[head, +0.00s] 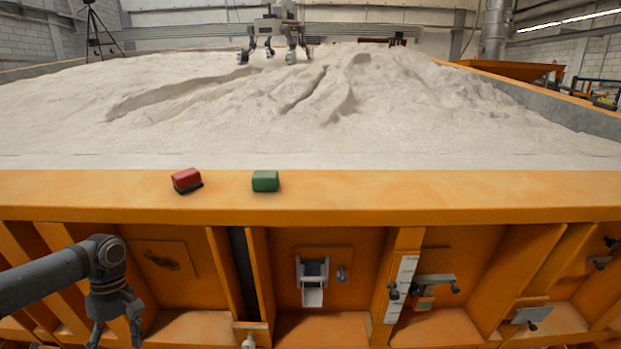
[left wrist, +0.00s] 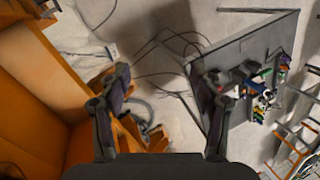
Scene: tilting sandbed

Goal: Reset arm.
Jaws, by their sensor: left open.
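My left gripper (head: 115,330) hangs at the lower left of the head view, in front of the orange side wall of the sandbed (head: 420,200). Its fingers point down, are spread open and hold nothing. In the left wrist view the two fingers (left wrist: 165,95) stand wide apart, with floor and cables visible between them. My right gripper is in neither view.
A red block (head: 187,180) and a green block (head: 265,181) sit on the orange ledge. Pale sand (head: 300,130) lies behind it, with a legged machine (head: 275,32) at the back. The wrist view shows a grey table (left wrist: 245,70) with small coloured items.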

